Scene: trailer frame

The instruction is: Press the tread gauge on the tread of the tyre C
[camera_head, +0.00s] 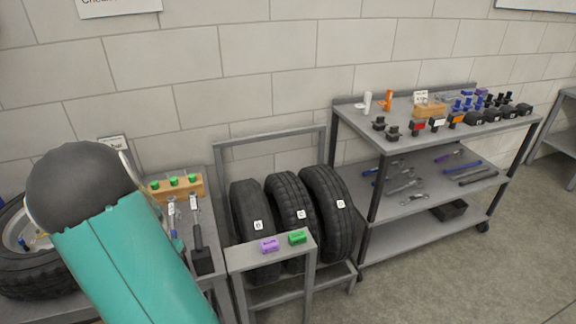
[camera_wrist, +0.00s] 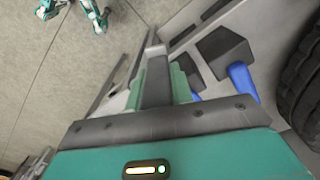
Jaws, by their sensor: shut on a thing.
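Three black tyres stand in a grey rack in the head view, each with a small white tag: a left tyre (camera_head: 247,203), a middle tyre (camera_head: 284,190) and a right tyre (camera_head: 322,187). The tag letters are too small to read surely, so I cannot tell which is tyre C. My gripper (camera_wrist: 157,85) shows in the wrist view, shut on a dark grey bar-like thing (camera_wrist: 155,78). I cannot tell surely that it is the tread gauge. In the head view my arm hides the gripper. A tyre (camera_wrist: 298,85) is at the wrist view's right edge, apart from the jaws.
A bench (camera_head: 207,183) left of the rack holds dark-handled tools (camera_head: 198,250) and a wooden block (camera_head: 160,190) with green pieces. Purple (camera_head: 269,246) and green (camera_head: 298,238) blocks sit on the rack's front bar. A loaded shelf cart (camera_head: 362,258) stands right. Floor at lower right is clear.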

